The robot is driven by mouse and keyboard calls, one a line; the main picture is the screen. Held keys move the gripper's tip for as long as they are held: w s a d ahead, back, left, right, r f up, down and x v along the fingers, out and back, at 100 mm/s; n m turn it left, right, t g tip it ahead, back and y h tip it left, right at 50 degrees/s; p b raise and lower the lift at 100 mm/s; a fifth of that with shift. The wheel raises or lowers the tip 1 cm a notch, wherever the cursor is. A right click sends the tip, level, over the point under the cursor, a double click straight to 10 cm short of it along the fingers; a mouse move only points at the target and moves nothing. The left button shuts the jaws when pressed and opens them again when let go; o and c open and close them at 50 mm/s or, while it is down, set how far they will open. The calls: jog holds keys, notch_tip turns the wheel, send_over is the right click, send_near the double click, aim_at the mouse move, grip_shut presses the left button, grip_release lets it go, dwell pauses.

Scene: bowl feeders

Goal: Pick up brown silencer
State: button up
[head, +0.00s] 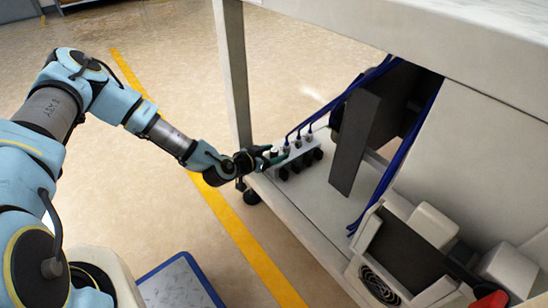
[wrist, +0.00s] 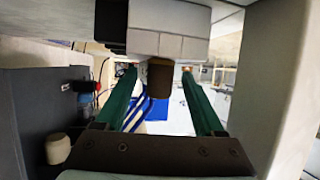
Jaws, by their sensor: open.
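The brown silencer (wrist: 160,77) is a short dark-brown cylinder attached to a light grey block (wrist: 168,45) in the wrist view. My gripper (wrist: 159,74) has its two green fingers apart, one on each side of the silencer, with visible gaps, so it appears open and not holding it. In the head view my gripper (head: 268,157) is at the valve block (head: 296,151) on the lower shelf. Several dark cylinders line the block's front there; I cannot tell which is the brown silencer, and my gripper partly covers that end.
A table leg (head: 234,80) stands close behind my gripper. Blue hoses (head: 340,97) rise from the block. A dark upright plate (head: 354,143) stands to its right on the shelf (head: 318,208). The floor in front, with a yellow line (head: 245,240), is open.

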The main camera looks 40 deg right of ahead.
jog(key=shift+c, duration=0.3)
grip_shut()
dwell(0.4)
